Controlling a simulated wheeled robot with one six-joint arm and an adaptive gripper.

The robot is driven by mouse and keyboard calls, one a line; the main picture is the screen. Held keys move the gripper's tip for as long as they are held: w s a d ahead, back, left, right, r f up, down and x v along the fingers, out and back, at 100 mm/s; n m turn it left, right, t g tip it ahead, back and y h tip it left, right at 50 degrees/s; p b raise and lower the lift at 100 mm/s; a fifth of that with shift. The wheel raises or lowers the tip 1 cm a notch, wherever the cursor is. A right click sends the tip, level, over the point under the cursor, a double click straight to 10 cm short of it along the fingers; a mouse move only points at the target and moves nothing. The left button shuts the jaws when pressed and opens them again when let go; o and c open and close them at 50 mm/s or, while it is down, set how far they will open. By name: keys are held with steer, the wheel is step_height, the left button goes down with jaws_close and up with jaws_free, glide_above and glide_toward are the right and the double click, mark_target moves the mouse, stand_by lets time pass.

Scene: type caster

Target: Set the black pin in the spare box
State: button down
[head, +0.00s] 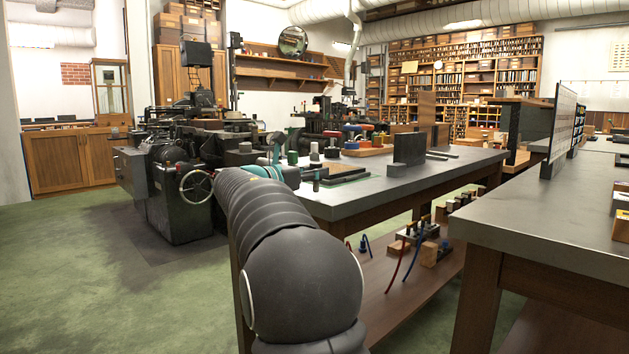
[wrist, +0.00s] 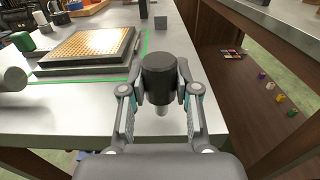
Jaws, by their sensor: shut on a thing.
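The black pin (wrist: 159,72), a dark cylinder with a paler stub at its near end, is between my gripper's fingers (wrist: 158,88) in the wrist view. My gripper is shut on it, over the grey tabletop (wrist: 60,120) near the table's edge. I cannot tell whether the pin touches the table. In the head view my gripper (head: 306,174) is small and partly hidden by my arm. A flat square tray (wrist: 125,53) with a gold gridded top lies left of the pin inside a green outline. I cannot make out which thing is the spare box.
A green cylinder (wrist: 24,41) and a pale cylinder (wrist: 12,80) are at the left of the table. A small dark block (wrist: 160,22) stands beyond the pin. A wooden shelf (head: 400,290) with cables and blocks is below. A second table (head: 530,220) is to the right.

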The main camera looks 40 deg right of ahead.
steer(key=shift+f, duration=0.45)
steer(key=shift+f, duration=0.15)
steer(key=c, duration=0.9)
jaws_free()
steer(key=shift+o, duration=0.2)
steer(key=shift+a, duration=0.15)
steer(key=s+a, duration=0.1)
steer(key=a, duration=1)
steer(key=shift+a, duration=0.35)
